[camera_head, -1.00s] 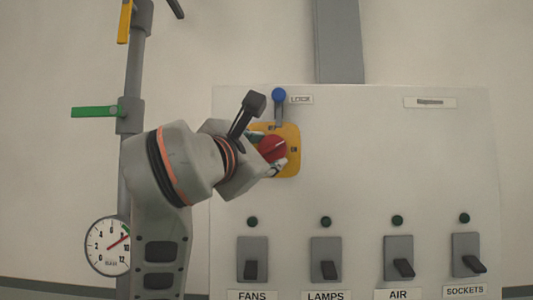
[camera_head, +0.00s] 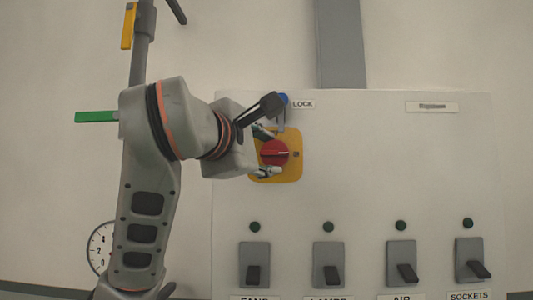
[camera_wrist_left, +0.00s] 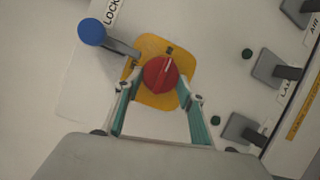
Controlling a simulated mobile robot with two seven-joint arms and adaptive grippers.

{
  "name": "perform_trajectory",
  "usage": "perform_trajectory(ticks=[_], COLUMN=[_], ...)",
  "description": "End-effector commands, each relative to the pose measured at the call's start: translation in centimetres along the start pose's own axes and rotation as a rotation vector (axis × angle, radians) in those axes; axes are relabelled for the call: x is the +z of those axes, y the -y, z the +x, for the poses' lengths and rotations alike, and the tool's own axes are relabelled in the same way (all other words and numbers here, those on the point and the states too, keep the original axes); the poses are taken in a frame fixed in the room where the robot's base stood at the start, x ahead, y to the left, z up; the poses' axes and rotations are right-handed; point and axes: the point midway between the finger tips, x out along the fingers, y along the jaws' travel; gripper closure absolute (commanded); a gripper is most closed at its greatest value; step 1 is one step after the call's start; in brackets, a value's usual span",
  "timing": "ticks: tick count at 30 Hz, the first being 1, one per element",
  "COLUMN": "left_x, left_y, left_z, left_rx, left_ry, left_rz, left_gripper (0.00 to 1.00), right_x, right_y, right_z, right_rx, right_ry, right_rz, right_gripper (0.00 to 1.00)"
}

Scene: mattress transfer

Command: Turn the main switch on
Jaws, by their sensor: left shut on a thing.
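The main switch is a red round knob (camera_head: 275,153) on a yellow plate (camera_head: 293,172), high on the white panel. A pale line on the knob lies about level in the head view. In the left wrist view the red knob (camera_wrist_left: 160,72) sits on the yellow plate (camera_wrist_left: 152,45) between the fingers. My left gripper (camera_head: 268,152) comes in from the left and is shut on the knob, one finger above and one below; its fingertips also show in the left wrist view (camera_wrist_left: 161,86). My right gripper is not in view.
A blue-tipped lever (camera_wrist_left: 91,32) marked LOCK stands close to the knob, partly behind my wrist in the head view. Several grey switches, including one at the right (camera_head: 470,260), line the lower panel. A pipe with a green handle (camera_head: 96,117) and a gauge (camera_head: 100,248) are left.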

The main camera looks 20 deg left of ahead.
Motion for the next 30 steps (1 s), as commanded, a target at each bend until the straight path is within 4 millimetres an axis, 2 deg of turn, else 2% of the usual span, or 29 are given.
perform_trajectory(ticks=[9,10,11,12,23,26,30], left_x=[-0.1,-0.1,-0.1,-0.1,0.0,0.0,-0.1], left_y=[-0.2,-0.2,-0.2,-0.1,-0.1,-0.2,-0.3], left_z=[0.0,0.0,0.0,0.0,-0.3,-1.2,-3.6], left_rx=[0.004,0.004,0.004,0.004,0.003,0.006,0.009], left_ry=[-0.002,-0.002,-0.002,-0.002,-0.001,-0.001,-0.001], left_rz=[0.002,0.002,0.001,0.001,0.001,0.002,0.002], left_gripper=[0.82,0.53,0.45,0.44,0.44,0.44,0.44], right_x=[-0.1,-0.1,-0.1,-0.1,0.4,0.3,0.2], right_y=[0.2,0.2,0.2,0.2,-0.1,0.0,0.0], right_z=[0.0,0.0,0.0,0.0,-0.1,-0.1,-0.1], right_rx=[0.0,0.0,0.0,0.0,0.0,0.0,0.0], right_ry=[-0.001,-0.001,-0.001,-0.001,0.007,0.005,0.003], right_rz=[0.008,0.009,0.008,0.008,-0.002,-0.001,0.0], right_gripper=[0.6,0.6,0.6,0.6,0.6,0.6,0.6])
